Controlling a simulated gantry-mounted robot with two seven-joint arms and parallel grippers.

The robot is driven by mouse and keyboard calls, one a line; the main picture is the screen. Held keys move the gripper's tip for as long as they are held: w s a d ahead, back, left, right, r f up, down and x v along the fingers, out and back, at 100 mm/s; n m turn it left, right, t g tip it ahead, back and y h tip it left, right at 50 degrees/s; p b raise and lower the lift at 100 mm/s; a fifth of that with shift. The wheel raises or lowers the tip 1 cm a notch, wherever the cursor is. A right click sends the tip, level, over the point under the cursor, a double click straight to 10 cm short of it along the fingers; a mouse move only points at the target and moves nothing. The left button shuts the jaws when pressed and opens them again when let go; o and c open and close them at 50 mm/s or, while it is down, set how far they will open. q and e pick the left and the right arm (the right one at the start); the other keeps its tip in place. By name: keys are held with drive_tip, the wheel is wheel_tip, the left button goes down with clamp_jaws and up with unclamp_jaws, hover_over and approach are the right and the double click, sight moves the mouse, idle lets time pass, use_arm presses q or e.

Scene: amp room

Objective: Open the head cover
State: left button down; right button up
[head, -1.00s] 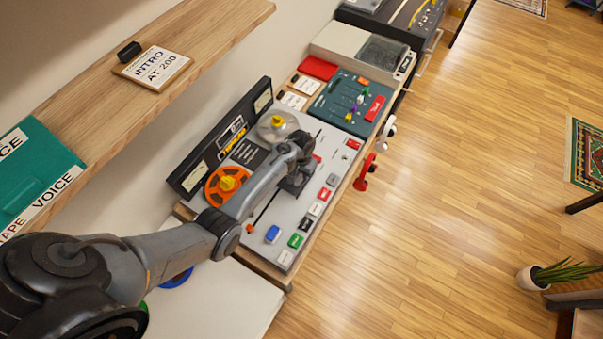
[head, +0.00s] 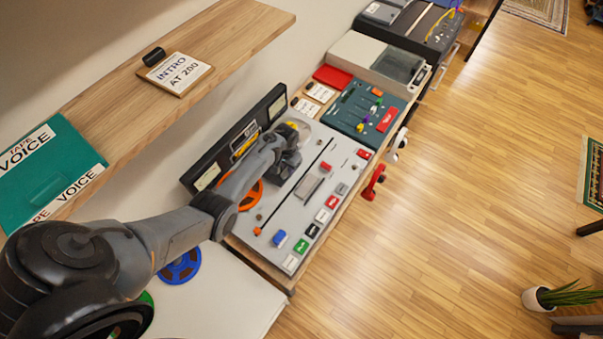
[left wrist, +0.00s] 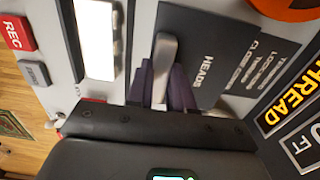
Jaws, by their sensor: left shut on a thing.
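The tape deck (head: 268,215) lies on the bench with a row of coloured buttons along its front. The head cover (left wrist: 196,55) shows in the left wrist view as a dark plate lettered HEADS, with a grey tab (left wrist: 164,62) at its edge. My left gripper (left wrist: 165,92) has its dark fingers closed around this tab. In the head view my left gripper (head: 288,163) is over the deck near its back panel and hides the cover. A pale grey plate (head: 308,187) shows uncovered beside it. I cannot tell the cover's exact tilt. My right gripper is out of view.
A black upright panel (head: 232,142) stands behind the deck. A wooden shelf (head: 205,50) with a teal box (head: 45,170) overhangs at left. A teal mixer (head: 365,108) stands beyond the deck. A red object (head: 373,182) sticks out at the bench's front edge.

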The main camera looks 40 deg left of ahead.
use_arm(q)
drive_tip(key=shift+s+a, duration=0.1)
drive_tip(key=shift+a, duration=0.4)
drive_tip(key=c, duration=1)
unclamp_jaws()
drive_tip(key=shift+d, duration=0.1)
drive_tip(key=shift+r, duration=0.55)
wheel_tip(320, 180, up, 10)
drive_tip(key=p, duration=0.2)
drive_tip(key=shift+f, duration=0.2)
